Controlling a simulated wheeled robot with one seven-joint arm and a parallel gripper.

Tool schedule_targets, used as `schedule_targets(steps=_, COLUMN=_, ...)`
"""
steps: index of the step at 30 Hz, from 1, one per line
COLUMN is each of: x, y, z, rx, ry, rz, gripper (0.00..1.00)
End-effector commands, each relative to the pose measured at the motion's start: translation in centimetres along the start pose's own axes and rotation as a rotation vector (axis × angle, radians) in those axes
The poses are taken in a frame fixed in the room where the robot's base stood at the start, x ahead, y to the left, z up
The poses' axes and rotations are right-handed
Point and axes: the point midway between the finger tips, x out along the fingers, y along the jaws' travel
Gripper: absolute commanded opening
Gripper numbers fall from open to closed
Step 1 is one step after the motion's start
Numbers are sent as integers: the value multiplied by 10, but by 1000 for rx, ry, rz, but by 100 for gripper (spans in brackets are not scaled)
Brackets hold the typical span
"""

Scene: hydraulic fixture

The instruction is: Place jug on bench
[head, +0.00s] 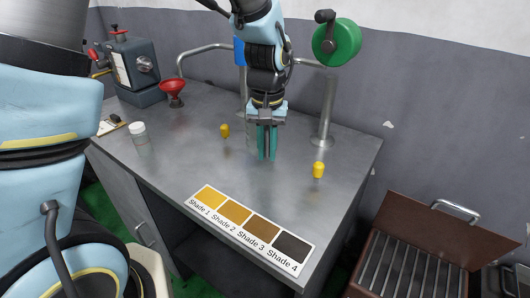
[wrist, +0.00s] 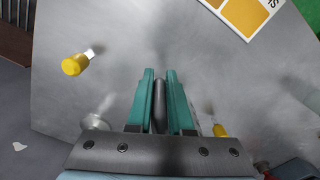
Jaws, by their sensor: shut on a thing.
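My gripper (head: 267,157) points down over the middle of the bench (head: 190,150), with its teal fingers closed together. In the wrist view my gripper (wrist: 158,74) has a dark, narrow bar, seemingly the jug's handle (wrist: 160,108), between its fingers. The jug's body is hard to make out; a faint see-through shape shows just left of the fingers in the head view. I cannot tell whether the jug touches the bench top.
Yellow-capped pieces stand left (head: 225,130) and right (head: 318,170) of my gripper. A shade card (head: 250,228) lies at the front edge. A pipe (head: 328,110) with a green wheel, a red funnel (head: 174,92) and a small white-lidded jar (head: 138,133) stand around.

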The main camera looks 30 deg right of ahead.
Motion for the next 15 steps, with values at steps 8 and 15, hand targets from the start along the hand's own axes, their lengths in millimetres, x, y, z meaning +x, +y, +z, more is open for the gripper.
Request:
schedule_targets(steps=8, x=19, y=-7, z=-12, rx=1, ry=-6, rz=-2, gripper=0)
schedule_targets(steps=15, x=36, y=-6, z=-13, rx=1, ry=0, rz=0, gripper=0)
